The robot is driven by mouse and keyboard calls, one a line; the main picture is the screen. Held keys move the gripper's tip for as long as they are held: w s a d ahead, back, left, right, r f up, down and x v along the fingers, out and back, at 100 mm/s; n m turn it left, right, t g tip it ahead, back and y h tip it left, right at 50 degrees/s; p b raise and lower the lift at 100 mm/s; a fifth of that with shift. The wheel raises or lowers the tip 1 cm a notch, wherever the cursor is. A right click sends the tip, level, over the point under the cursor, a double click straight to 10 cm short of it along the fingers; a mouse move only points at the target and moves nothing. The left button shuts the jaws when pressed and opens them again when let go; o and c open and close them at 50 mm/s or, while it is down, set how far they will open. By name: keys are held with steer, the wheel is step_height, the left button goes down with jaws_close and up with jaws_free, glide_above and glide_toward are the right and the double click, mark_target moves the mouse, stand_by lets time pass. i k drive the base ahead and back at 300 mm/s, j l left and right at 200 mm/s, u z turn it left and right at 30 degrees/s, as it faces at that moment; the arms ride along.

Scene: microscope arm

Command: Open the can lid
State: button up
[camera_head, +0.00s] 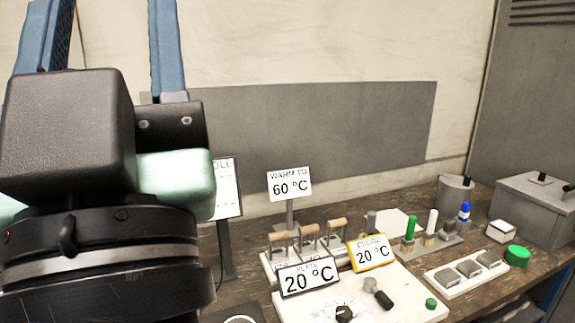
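A small grey can (453,196) stands at the back right of the bench, beside a larger grey box. A dark knob or handle (467,181) shows at its top right. Its lid looks closed, though it is small in view. My gripper (108,25) fills the left side, close to the camera. Its two blue fingers point up and stand well apart, with bare wall between them. The fingertips are cut off by the top edge. I see nothing held between the visible parts. The gripper is far to the left of the can.
A grey lidded box (535,211) stands right of the can. In front are a white dish or block (500,231), a green cap (517,256), a rack with coloured tubes (432,242), a white tray (466,277) and temperature signs (290,184). The bench is crowded.

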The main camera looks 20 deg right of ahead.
mark_target(454, 182)
steer(key=i+l+z, duration=0.1)
steer(key=z, duration=0.6)
steer(key=i+l+z, duration=0.35)
steer(key=i, duration=0.3)
steer(key=i+z, duration=0.4)
steer(key=i, duration=0.2)
steer(key=i+z, duration=0.35)
steer(key=i, duration=0.35)
steer(key=i+j, duration=0.1)
steer(key=i, duration=0.35)
steer(key=i+j, duration=0.1)
steer(key=i, duration=0.3)
